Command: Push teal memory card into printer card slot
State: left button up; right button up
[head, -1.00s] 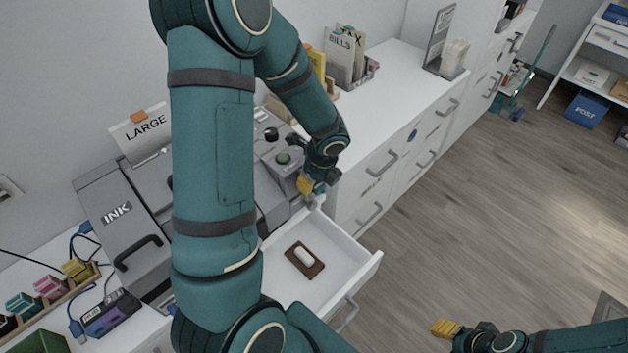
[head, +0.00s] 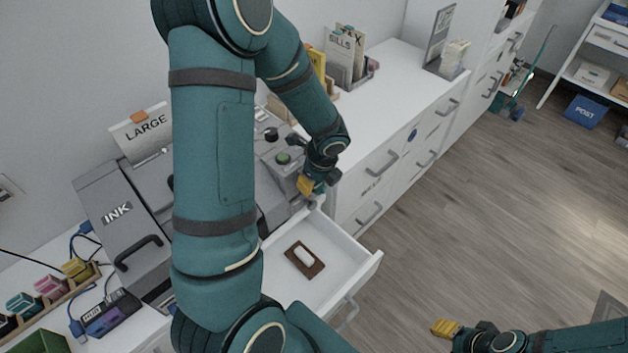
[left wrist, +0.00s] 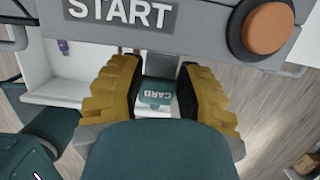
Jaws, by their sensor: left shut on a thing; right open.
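The teal memory card (left wrist: 154,98), labelled CARD, shows in the left wrist view between the yellow pads of my left gripper (left wrist: 160,72). The gripper is shut on it, at the front of the grey printer (left wrist: 215,32) below its START panel. In the head view my left gripper (head: 310,187) is against the front right of the printer (head: 283,172), and the card is hidden there. The card slot is not clearly visible, so I cannot tell how far the card is in. My right gripper (head: 446,328) is open and empty over the floor.
An open white drawer (head: 345,268) below the printer holds a brown tray with a white item (head: 304,257). An orange round button (left wrist: 268,28) is right of the START label. Ink cartridges (head: 50,286) stand at left.

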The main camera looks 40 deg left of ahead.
aim_at(317, 185)
pick_arm(q)
jog(key=shift+a+p, duration=0.45)
jog(key=shift+a, duration=0.45)
jog(key=o, duration=0.8)
jog(key=shift+o, duration=0.2)
jog(key=v, duration=1.2)
jog(key=shift+w+d, duration=0.1)
